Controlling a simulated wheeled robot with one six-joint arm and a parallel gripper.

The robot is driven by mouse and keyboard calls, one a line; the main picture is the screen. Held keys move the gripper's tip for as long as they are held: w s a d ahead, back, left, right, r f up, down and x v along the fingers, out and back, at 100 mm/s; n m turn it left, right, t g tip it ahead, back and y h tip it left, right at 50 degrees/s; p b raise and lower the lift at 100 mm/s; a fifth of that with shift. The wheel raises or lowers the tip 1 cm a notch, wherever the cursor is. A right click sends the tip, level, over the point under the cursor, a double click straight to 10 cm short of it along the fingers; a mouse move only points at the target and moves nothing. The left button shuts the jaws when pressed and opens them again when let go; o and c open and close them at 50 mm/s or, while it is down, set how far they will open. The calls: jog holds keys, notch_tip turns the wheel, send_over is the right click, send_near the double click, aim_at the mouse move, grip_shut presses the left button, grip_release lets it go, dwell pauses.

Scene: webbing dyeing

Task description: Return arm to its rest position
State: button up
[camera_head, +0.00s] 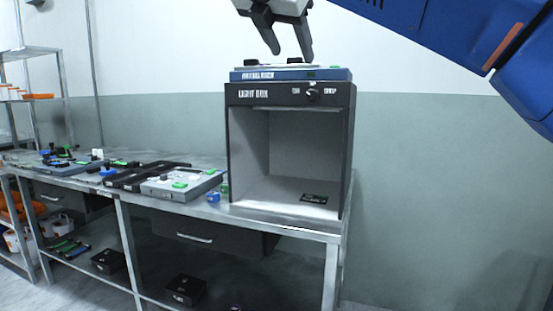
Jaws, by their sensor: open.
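My gripper (285,45) is at the top middle of the picture. Its two dark fingers point down and are apart, with nothing between them. It hangs over the top of the light box (233,150), near a flat blue and grey item (340,74) lying there. I cannot tell the exact gap between the fingertips and the item. My blue arm fills the upper right.
A steel table (300,228) carries the light box at its right end. Grey and black trays (183,193) with green and blue pieces lie left of it. A shelf rack (35,50) stands far left. Floor and wall on the right are clear.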

jog(key=s+d+f+m+g+y, duration=0.1)
jog(key=s+d+f+m+g, duration=0.15)
jog(key=d+f+m, duration=0.65)
jog(key=s+d+f+m+g, duration=0.25)
jog(key=d+f, duration=0.75)
jog(key=f, duration=0.7)
jog(key=s+d+f+m+y, duration=0.1)
jog(key=s+f+m, duration=0.4)
jog(key=f, duration=0.5)
jog(key=s+d+f+m+g+y, duration=0.1)
jog(key=s+d+f+m, duration=0.3)
jog(key=f, duration=0.6)
jog(key=s+d+f+m+y, duration=0.1)
jog(key=s+d+f+m, duration=0.1)
jog(key=s+f+m, duration=0.6)
notch_tip(320, 180, down, 3)
jog(key=shift+s+d+r+g, duration=0.15)
jog(key=shift+s+g, duration=0.15)
jog(key=shift+s, duration=0.4)
